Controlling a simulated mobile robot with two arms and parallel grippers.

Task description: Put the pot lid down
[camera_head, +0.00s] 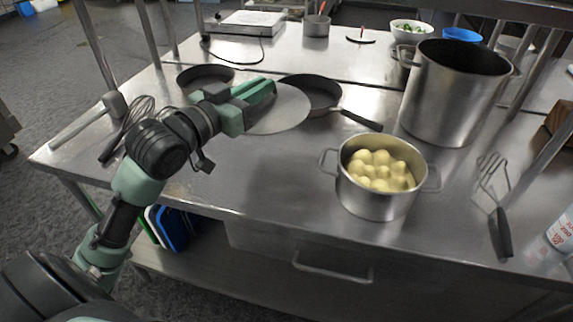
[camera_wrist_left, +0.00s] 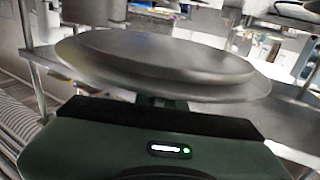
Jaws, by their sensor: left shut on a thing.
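A round flat metal pot lid (camera_head: 283,112) is in my left gripper (camera_head: 262,97), which is shut on it. The lid is over the steel table, left of the middle, with part of it hidden behind the gripper. In the left wrist view the lid (camera_wrist_left: 160,62) spans most of the picture above the green gripper body. I cannot tell whether the lid touches the table. A steel pot (camera_head: 375,200) full of peeled potatoes (camera_head: 380,172) stands uncovered on the table, to the right and nearer. My right gripper is not in view.
Two dark pans (camera_head: 312,90) (camera_head: 205,76) stand behind the lid. A tall stockpot (camera_head: 452,100) stands at the right back. Bare table (camera_head: 265,170) lies left of the potato pot.

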